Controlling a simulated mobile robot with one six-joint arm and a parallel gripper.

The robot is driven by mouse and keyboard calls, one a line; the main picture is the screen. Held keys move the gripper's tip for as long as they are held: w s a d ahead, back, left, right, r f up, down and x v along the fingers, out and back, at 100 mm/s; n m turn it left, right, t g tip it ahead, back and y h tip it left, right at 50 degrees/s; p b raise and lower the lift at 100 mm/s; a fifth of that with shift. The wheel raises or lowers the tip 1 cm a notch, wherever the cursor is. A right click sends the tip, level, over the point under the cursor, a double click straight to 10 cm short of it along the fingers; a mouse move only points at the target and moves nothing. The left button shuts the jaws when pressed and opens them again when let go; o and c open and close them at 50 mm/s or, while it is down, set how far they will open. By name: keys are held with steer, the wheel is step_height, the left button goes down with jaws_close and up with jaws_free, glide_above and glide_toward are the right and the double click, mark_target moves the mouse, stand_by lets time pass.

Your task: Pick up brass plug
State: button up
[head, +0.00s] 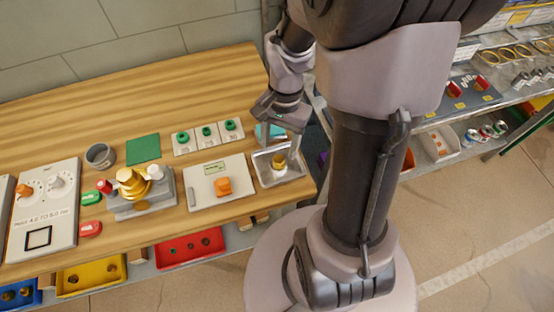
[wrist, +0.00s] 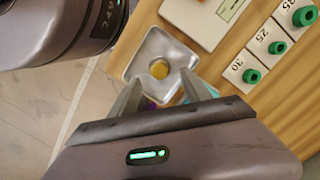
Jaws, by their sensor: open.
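The brass plug (head: 279,162) stands in a shallow silver metal tray (head: 291,176) at the right end of the wooden bench. In the wrist view the plug (wrist: 159,69) is a round gold top near the middle of the tray (wrist: 138,67). My gripper (head: 280,145) is open and empty, pointing down over the tray. In the wrist view its two fingers (wrist: 160,92) are spread apart, with the plug beyond their tips. I cannot tell the exact height of the fingertips above the plug.
Left of the tray is a pale panel (head: 202,190) with an orange knob. Behind are several cards with green rings (head: 208,136). A grey block (head: 142,205) holds brass parts further left. A teal pad (head: 268,129) lies behind the tray. The bench edge is close by.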

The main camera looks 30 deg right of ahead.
mark_target(279, 158)
steer(key=f+b, duration=0.1)
steer(key=f, duration=0.1)
steer(key=f+b, duration=0.1)
steer(key=f, duration=0.2)
steer(key=shift+s+a+b, duration=0.2)
steer(key=shift+b, duration=0.15)
steer(key=shift+r, duration=0.15)
jaws_close()
steer(key=shift+r+p, duration=0.15)
steer(key=shift+p, duration=0.15)
